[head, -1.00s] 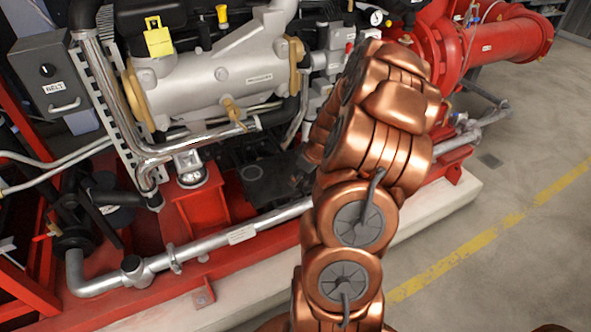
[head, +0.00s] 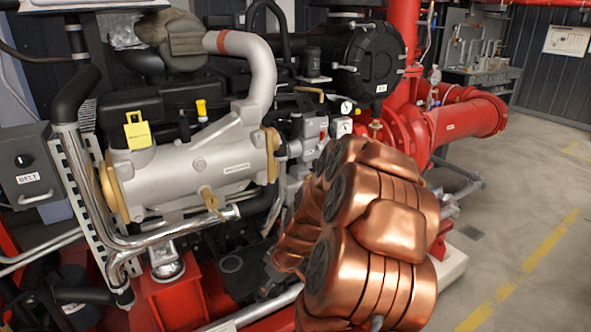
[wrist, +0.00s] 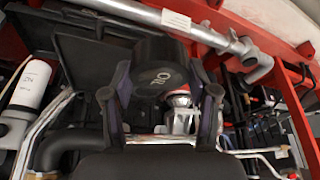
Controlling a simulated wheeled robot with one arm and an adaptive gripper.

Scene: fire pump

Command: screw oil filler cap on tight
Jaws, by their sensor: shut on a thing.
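The lettered face points toward the wrist camera. A dark plate lies behind the cap; the cap's far end is hidden, so I cannot tell whether it sits on a filler neck or how tight it is. In the head view my copper arm reaches down beside the engine and hides the cap and the fingers.
The silver engine manifold (head: 205,165) with a yellow tag (head: 137,130) stands left of my arm. A labelled silver pipe (wrist: 165,20) and a white cylinder (wrist: 32,84) lie close around the gripper. Red pump piping (head: 455,120) is at right, with open floor beyond.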

